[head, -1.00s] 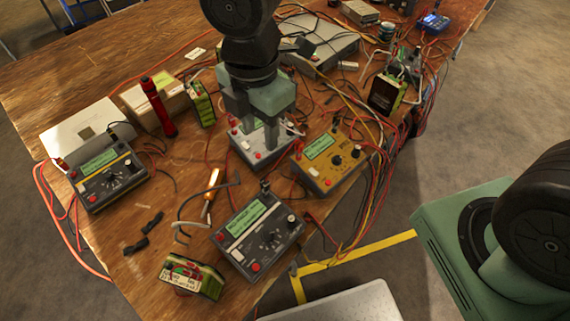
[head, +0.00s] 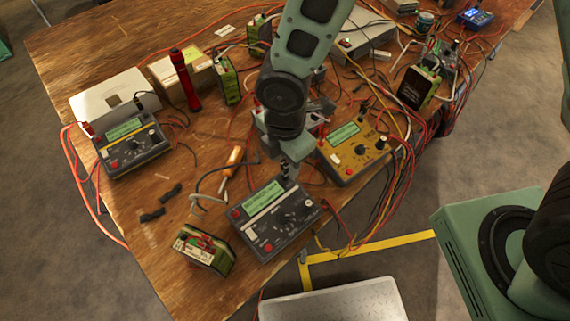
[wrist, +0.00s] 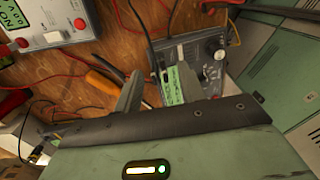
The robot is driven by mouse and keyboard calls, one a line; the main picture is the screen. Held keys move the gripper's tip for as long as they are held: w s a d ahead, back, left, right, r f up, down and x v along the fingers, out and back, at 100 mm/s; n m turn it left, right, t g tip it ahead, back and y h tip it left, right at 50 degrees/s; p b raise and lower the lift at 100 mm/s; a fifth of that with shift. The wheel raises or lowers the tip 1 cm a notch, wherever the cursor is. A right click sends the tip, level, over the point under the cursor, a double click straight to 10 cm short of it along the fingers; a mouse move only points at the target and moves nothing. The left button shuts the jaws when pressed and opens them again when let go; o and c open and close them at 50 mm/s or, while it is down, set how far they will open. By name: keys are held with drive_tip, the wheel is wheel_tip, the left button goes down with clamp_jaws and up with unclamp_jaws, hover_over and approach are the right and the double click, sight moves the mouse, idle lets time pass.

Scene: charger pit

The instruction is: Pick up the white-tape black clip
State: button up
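A small black clip (head: 286,169) stands at the back edge of the near dark-grey charger (head: 277,222), partly hidden by my gripper. I cannot make out white tape on it. My gripper (head: 289,175) is above that back edge. In the wrist view, its two fingers (wrist: 158,78) are spread apart, over the charger's edge and green display, with nothing visibly held between them. Two more black clips lie on the wood at left, one nearer (head: 152,215) and one farther (head: 172,191); no white tape is clear on them.
An orange-handled tool (head: 232,162) and a green battery pack (head: 202,248) lie left of the near charger. A yellow charger (head: 352,153) stands to its right, another dark charger (head: 131,147) at far left. Loose cables cross the wooden table.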

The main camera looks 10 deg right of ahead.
sight(285, 162)
wheel_tip(285, 162, down, 2)
drive_tip(key=shift+f, duration=0.1)
drive_tip(key=c, duration=0.9)
drive_tip(key=shift+o, duration=0.2)
drive_tip(key=shift+r, duration=0.2)
wheel_tip(285, 162, up, 10)
drive_tip(key=shift+f+p, duration=0.1)
drive_tip(key=shift+p, duration=0.25)
